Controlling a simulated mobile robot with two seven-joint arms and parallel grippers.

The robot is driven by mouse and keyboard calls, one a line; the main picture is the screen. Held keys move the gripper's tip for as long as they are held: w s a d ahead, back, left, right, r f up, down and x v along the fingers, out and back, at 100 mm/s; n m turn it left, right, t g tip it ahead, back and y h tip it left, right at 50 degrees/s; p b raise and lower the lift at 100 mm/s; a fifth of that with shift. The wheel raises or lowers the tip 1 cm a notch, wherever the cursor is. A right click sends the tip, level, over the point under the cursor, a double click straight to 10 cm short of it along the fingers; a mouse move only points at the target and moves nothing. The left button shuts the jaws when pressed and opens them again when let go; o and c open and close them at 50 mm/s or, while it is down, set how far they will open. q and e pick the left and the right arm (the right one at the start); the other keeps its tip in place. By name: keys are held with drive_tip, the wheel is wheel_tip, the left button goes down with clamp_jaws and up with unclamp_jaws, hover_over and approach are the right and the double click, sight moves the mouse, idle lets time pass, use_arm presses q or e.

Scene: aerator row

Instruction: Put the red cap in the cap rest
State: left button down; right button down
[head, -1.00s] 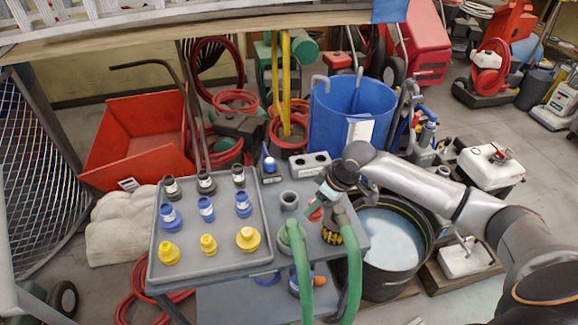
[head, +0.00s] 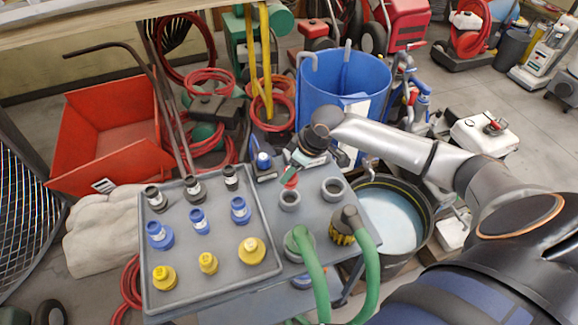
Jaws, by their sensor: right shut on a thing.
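My right gripper (head: 290,177) comes in from the right and reaches over the back of the grey cart. It is shut on the small red cap (head: 291,182), which shows at its tip just behind a grey ring-shaped socket (head: 290,198). The fingers cover part of the cap. The grey block with two round holes, which looks like the cap rest, is mostly hidden behind my gripper, so I cannot tell the gap between it and the cap. My left gripper is not in view.
A grey tray (head: 205,283) holds black, blue and yellow fittings. A second grey socket (head: 333,189) is open at the right. Two green hoses (head: 364,275) rise at the cart's front. A blue bottle-like thing (head: 263,161) stands left of my gripper.

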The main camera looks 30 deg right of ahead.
sight(291, 180)
wheel_tip(291, 180, down, 2)
drive_tip(key=shift+f+b, duration=0.25)
drive_tip(key=shift+b, duration=0.5)
drive_tip(key=shift+f+b, duration=0.8)
drive_tip(key=shift+b, duration=0.25)
drive_tip(key=shift+r, duration=0.2)
drive_tip(key=shift+p, duration=0.35)
drive_tip(key=shift+p, duration=0.45)
drive_tip(key=shift+p, duration=0.5)
drive_tip(key=shift+f+b, duration=0.95)
drive_tip(key=shift+f, duration=1.25)
